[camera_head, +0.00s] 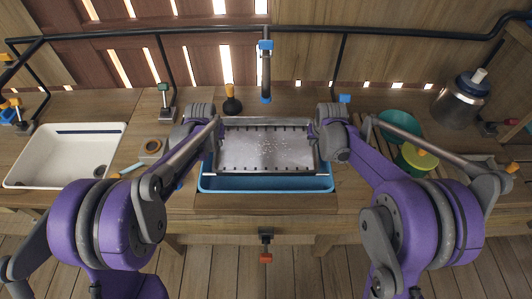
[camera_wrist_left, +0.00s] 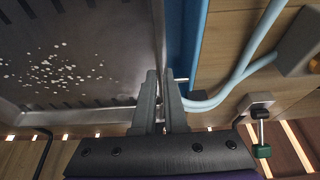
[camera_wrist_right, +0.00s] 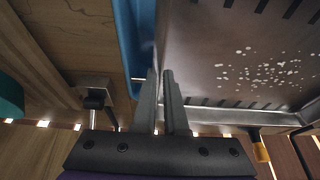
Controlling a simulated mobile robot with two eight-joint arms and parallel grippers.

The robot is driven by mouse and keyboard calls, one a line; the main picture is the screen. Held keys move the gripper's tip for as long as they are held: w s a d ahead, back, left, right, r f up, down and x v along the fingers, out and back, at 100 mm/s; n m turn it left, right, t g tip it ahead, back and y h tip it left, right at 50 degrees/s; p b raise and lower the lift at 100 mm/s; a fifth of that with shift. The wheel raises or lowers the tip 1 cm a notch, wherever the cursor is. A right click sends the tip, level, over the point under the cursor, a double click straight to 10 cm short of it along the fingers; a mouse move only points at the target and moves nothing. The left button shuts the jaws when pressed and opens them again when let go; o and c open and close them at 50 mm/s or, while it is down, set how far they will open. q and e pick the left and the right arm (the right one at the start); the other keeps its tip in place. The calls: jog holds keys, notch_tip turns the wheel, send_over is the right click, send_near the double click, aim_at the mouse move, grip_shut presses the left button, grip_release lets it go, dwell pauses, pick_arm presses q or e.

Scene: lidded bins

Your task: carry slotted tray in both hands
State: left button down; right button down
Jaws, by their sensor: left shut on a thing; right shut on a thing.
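The slotted tray (camera_head: 266,148) is a grey metal tray with dark slots along its edges and small white specks in its middle. It sits over a blue bin (camera_head: 265,184) whose front part shows below it in the head view. My left gripper (camera_head: 214,122) is shut on the tray's left side, and in the left wrist view its fingers (camera_wrist_left: 163,85) pinch the rim. My right gripper (camera_head: 316,130) is shut on the tray's right side; its fingers (camera_wrist_right: 162,80) close on the rim in the right wrist view. Whether the tray touches the bin is hard to tell.
A white sink basin (camera_head: 62,155) is at the left of the wooden bench. A blue-tipped tap (camera_head: 265,75) hangs behind the tray. A teal bowl (camera_head: 398,127), a green container (camera_head: 417,158) and a metal canister (camera_head: 458,103) are at right.

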pick_arm(q)
jog(key=shift+f, duration=0.75)
pick_arm(e)
jog(key=shift+f, duration=0.8)
pick_arm(q)
jog(key=c, duration=1)
grip_release()
pick_arm(e)
jog(key=c, duration=1)
grip_release()
pick_arm(q)
jog(key=shift+o, duration=0.2)
pick_arm(e)
jog(key=shift+o, duration=0.2)
jog(key=shift+s+r, duration=0.1)
jog(key=shift+r, duration=0.05)
pick_arm(q)
jog(key=v, duration=1.2)
pick_arm(e)
jog(key=v, duration=1.1)
jog(key=shift+r, duration=0.35)
jog(key=shift+s, duration=0.15)
